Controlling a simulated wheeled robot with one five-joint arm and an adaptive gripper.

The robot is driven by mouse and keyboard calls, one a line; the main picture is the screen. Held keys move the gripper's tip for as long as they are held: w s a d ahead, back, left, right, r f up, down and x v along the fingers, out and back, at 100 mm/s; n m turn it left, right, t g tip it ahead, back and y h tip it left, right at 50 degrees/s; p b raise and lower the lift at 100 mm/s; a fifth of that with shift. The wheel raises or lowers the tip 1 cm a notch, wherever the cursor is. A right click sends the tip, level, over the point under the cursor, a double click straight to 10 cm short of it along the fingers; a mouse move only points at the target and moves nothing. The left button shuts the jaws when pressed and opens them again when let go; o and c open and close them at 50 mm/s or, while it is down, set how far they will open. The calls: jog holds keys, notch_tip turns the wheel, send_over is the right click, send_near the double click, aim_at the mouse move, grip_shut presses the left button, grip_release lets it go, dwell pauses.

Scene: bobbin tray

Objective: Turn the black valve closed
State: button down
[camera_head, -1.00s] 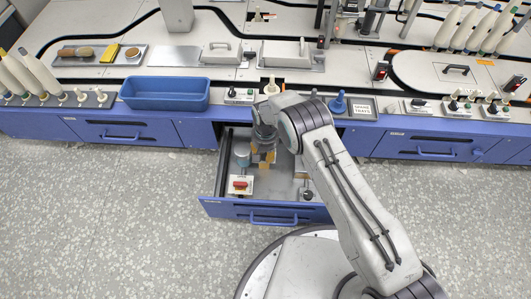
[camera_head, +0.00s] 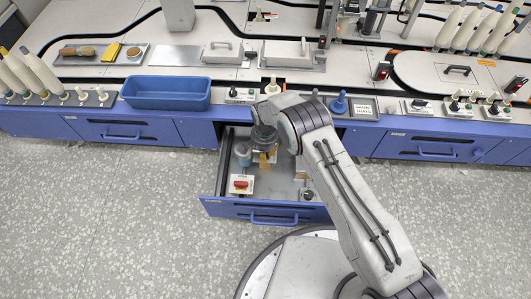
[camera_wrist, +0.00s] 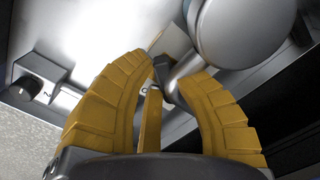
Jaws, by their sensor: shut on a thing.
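The black valve (camera_wrist: 163,70) shows in the wrist view as a dark handle between the yellow fingertips, beside a small letter mark. My gripper (camera_wrist: 166,78) is shut on this handle, and the fingers hide part of it. In the head view my gripper (camera_head: 264,163) points down into the open drawer (camera_head: 275,210). The valve is hidden there behind the wrist and fingers.
A grey cylinder (camera_wrist: 240,28) stands close to the right finger; a black knob (camera_wrist: 36,82) sits left. In the drawer, a red switch (camera_head: 240,184) is front left and a dark knob (camera_head: 307,193) front right. A blue bin (camera_head: 165,95) stands on the counter.

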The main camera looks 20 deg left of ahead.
jog(key=m, duration=0.4)
jog(key=shift+s+a+f+m, duration=0.1)
jog(key=shift+m, duration=0.2)
jog(key=shift+a+m, duration=0.15)
jog(key=shift+m, duration=2.15)
jog(key=c, duration=1.3)
grip_release()
notch_tip(320, 180, up, 12)
